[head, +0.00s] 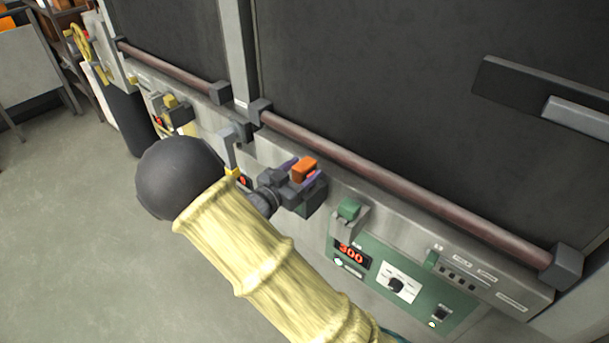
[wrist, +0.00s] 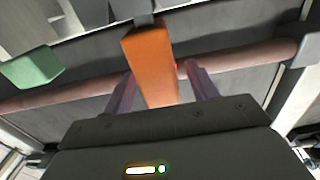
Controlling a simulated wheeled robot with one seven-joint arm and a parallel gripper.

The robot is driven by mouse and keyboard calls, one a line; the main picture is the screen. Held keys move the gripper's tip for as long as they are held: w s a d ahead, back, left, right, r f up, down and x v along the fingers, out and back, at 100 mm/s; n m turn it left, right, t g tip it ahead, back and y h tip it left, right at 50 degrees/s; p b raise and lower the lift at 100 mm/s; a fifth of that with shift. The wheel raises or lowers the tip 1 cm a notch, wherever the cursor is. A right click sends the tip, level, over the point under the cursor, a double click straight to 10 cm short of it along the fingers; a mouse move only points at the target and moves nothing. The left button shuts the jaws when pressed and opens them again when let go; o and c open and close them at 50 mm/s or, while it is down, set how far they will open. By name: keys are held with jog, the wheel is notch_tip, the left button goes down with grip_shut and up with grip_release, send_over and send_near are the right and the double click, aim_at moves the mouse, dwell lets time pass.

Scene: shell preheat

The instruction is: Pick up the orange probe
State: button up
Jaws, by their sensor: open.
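The orange probe (head: 305,169) shows as a small orange block at the oven front, just below the long rail. In the wrist view the orange probe (wrist: 150,62) is a long block reaching from a grey part at the top down between my fingers. My gripper (head: 298,172) is at the probe in the head view. In the wrist view my gripper (wrist: 158,85) is open, with one purple finger on each side of the probe. A gap shows beside each finger. The probe's lower end is hidden behind my gripper body.
A green block (head: 349,208) sits right of the probe, above a green control panel (head: 376,283) reading 300. A reddish rail (head: 400,195) runs along the dark oven door. A yellow-topped fitting (head: 178,108) is to the left. Open floor (head: 70,220) lies at left.

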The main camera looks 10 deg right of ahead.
aim_at(309, 164)
jog(key=x, duration=0.3)
dwell(0.5)
jog(key=c, duration=1.2)
jog(key=shift+c, duration=0.2)
notch_tip(309, 164, up, 10)
jog(key=shift+f, duration=0.1)
jog(key=shift+w+a, duration=0.1)
dwell(0.5)
